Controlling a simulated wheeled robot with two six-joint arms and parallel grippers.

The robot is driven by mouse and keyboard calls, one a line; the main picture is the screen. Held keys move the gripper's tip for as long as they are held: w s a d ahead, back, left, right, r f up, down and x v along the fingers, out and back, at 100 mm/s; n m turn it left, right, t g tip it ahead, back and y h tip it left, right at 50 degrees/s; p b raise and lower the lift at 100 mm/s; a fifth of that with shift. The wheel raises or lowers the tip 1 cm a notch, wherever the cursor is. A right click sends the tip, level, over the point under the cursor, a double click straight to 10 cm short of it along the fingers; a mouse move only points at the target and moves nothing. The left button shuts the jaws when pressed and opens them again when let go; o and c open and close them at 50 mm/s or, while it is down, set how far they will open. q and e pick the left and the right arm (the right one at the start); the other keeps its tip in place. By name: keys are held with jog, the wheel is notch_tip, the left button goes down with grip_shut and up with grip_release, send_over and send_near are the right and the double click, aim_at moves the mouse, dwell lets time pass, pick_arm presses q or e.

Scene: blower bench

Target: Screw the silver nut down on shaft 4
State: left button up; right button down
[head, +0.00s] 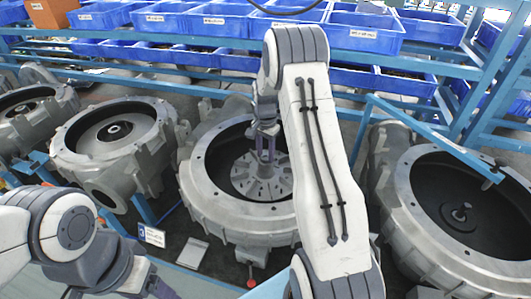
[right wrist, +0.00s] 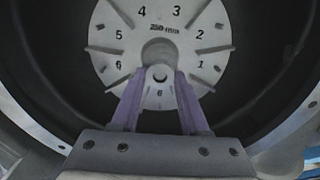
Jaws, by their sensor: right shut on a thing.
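A grey housing (head: 205,205) stands open in the middle of the head view. My right gripper (head: 266,155) reaches down over the disc's hub.
A right housing (head: 407,240) holds a bare upright shaft (head: 462,213). A left housing (head: 72,165) also shows a shaft (head: 113,130). A sign (head: 151,236) stands by the middle housing. Blue bins (head: 362,38) line the rack behind. A blue rail (head: 430,133) crosses near the right housing.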

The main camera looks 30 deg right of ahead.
jog(key=m, duration=0.7)
jog(key=shift+m, duration=0.3)
jog(key=m, duration=0.4)
jog(key=shift+m, duration=0.3)
jog(key=m, duration=0.3)
jog(key=c, duration=0.7)
grip_release()
